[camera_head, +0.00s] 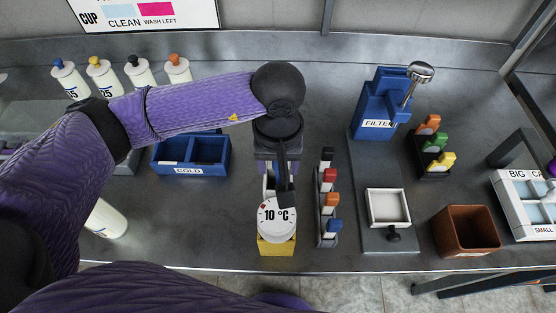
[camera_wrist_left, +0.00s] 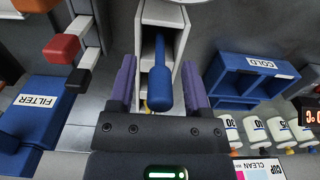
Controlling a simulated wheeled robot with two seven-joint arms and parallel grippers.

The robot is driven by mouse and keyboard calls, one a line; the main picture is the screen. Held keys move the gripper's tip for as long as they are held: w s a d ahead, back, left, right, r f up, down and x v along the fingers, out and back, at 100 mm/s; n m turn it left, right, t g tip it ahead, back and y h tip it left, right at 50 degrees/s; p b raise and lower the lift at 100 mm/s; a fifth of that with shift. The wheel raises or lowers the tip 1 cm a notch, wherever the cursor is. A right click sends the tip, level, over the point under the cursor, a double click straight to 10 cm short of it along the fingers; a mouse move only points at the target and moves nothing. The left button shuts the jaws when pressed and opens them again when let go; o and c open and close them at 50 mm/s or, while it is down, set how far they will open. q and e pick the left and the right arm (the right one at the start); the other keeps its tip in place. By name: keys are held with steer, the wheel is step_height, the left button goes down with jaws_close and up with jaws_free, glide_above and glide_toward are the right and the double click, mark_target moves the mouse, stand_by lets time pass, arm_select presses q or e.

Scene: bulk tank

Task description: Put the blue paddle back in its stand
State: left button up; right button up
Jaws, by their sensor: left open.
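The blue paddle (camera_wrist_left: 160,88) shows in the left wrist view, its thick rounded end toward the camera and its thin neck running away. A pale stand (camera_wrist_left: 164,14) with several compartments lies behind it. I cannot tell whether the paddle is seated in it. My left gripper (camera_wrist_left: 157,72) is open, with one purple finger on each side of the paddle and a gap visible on both sides. In the head view my left gripper (camera_head: 281,182) points down behind the 10 °C dial (camera_head: 277,218), and my wrist hides most of the paddle and stand. My right gripper is not in view.
A rack of black, red, orange and blue-topped pieces (camera_head: 328,200) stands close to the right of the dial. The blue COLD bin (camera_head: 190,154) is at left. The FILTER unit (camera_head: 383,103), a brown box (camera_head: 466,231) and several bottles (camera_head: 68,78) stand around.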

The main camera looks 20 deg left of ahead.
arm_select(q)
steer(key=shift+r, duration=0.2)
step_height(320, 180, up, 12)
steer(key=shift+p, duration=1)
